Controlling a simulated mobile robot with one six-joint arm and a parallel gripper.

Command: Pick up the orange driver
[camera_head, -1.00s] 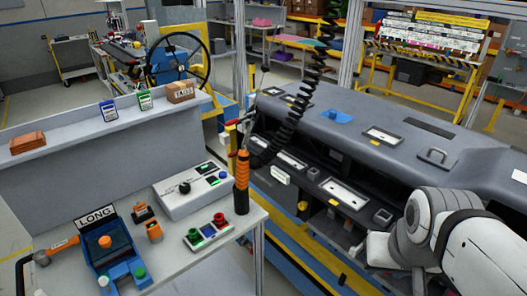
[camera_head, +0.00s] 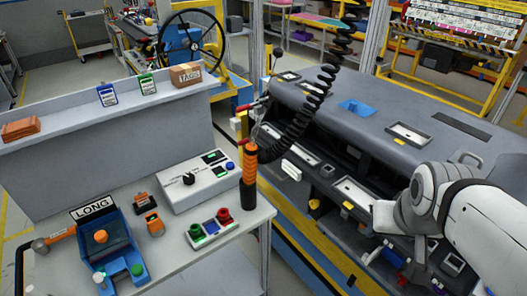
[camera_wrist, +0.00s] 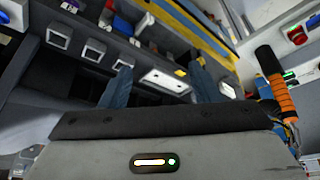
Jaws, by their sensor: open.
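The orange driver (camera_head: 249,168) is upright at the right edge of the grey worktable in the head view, with an orange-ringed grip and a black lower end. A black coiled hose comes down close to its top; I cannot tell where it joins. In the wrist view the driver (camera_wrist: 284,97) is at the right, its black end up and its orange part lower. My gripper (camera_wrist: 162,82) is open, with its two dark fingers apart and nothing between them. The driver lies outside the fingers, to their right. In the head view only my white arm shows at the right; the fingers cannot be made out.
The worktable (camera_head: 185,250) holds a white control box (camera_head: 195,180), a button box (camera_head: 211,228) and a blue LONG fixture (camera_head: 108,245). The grey dashboard module (camera_head: 385,115) fills the right. The coiled hose (camera_head: 312,100) hangs between them.

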